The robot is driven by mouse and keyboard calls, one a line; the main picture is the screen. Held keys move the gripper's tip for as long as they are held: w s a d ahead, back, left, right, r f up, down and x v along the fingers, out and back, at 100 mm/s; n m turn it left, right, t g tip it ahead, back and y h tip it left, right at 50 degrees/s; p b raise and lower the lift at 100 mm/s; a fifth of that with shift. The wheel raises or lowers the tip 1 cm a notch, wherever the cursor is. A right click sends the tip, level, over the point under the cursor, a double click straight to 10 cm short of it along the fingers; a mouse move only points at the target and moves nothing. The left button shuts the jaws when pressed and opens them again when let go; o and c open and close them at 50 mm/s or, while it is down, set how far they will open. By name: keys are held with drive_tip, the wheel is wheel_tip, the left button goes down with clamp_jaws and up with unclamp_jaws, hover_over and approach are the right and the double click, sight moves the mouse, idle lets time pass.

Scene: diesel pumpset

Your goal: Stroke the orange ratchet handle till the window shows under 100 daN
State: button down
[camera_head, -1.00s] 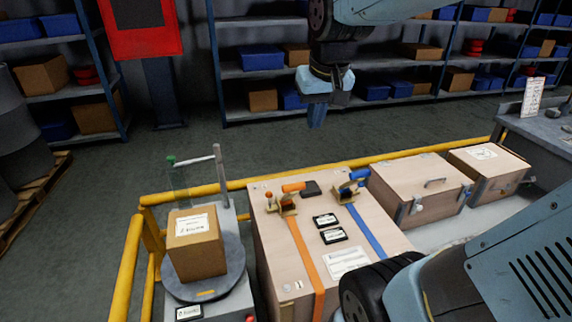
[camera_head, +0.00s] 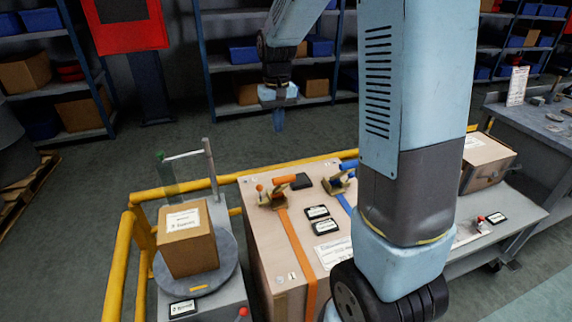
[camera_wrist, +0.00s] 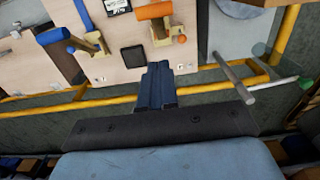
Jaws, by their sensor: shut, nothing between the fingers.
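The orange ratchet handle (camera_head: 292,181) sits on the far end of the wooden crate (camera_head: 262,222), at the top of an orange strap (camera_head: 298,250). The handle also shows near the top of the wrist view (camera_wrist: 154,11). My gripper (camera_head: 278,122) is shut and empty, beyond the crate's far edge and apart from the handle. Its closed fingers show in the wrist view (camera_wrist: 157,70), pointing toward the crate.
A blue ratchet handle (camera_head: 349,164) with a blue strap is right of the orange one, partly hidden by my arm. A black block (camera_head: 301,181) lies between them. A yellow rail (camera_head: 230,180) runs behind the crate. A cardboard box (camera_head: 187,238) stands on a round plate at left.

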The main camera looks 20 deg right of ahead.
drive_tip(key=shift+f, duration=0.2)
approach(280, 186)
drive_tip(key=w+f, duration=0.1)
drive_tip(key=w+d+f, duration=0.1)
drive_tip(key=w, duration=0.1)
drive_tip(key=shift+d+f, duration=0.1)
drive_tip(key=shift+f, duration=0.3)
drive_tip(key=shift+s+f, duration=0.35)
drive_tip(key=shift+f, duration=0.15)
